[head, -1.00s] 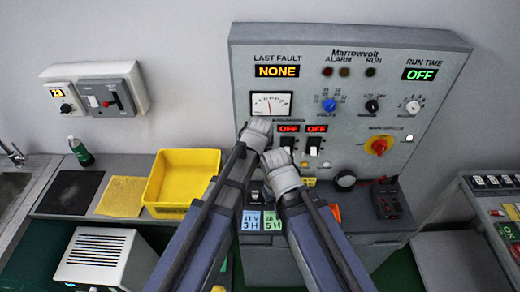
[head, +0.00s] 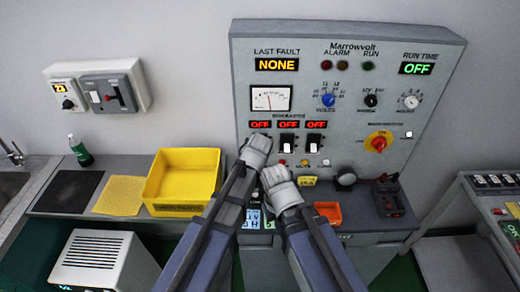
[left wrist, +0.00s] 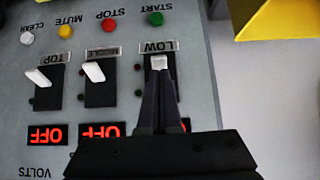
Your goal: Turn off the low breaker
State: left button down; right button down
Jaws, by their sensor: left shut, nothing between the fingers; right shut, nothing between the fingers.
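In the left wrist view, which shows the panel upside down, the low breaker (left wrist: 159,63) is a black switch with a white lever under a LOW label. My left gripper (left wrist: 160,85) is shut and empty, its fingertips at that lever; whether they touch, I cannot tell. The lever sits toward the START button end. In the head view, my left gripper (head: 257,150) covers the low breaker, and the display (head: 260,124) above it reads OFF in red. My right gripper (head: 278,178) is shut and empty, low in front of the panel.
The middle breaker (head: 287,143) and top breaker (head: 314,143) sit beside it, both displays reading OFF. A red rotary switch (head: 378,144) is at the panel's right. A yellow bin (head: 182,178) and an orange tray (head: 328,212) stand on the counter.

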pick_arm(q)
jog(key=shift+w+r, duration=0.1)
jog(key=shift+r, duration=0.05)
pick_arm(e)
jog(key=shift+r, duration=0.15)
pick_arm(q)
jog(key=shift+w+r+p, duration=0.3)
jog(key=shift+w+p, duration=0.1)
jog(key=shift+w, duration=0.15)
pick_arm(e)
jog(key=shift+r, duration=0.3)
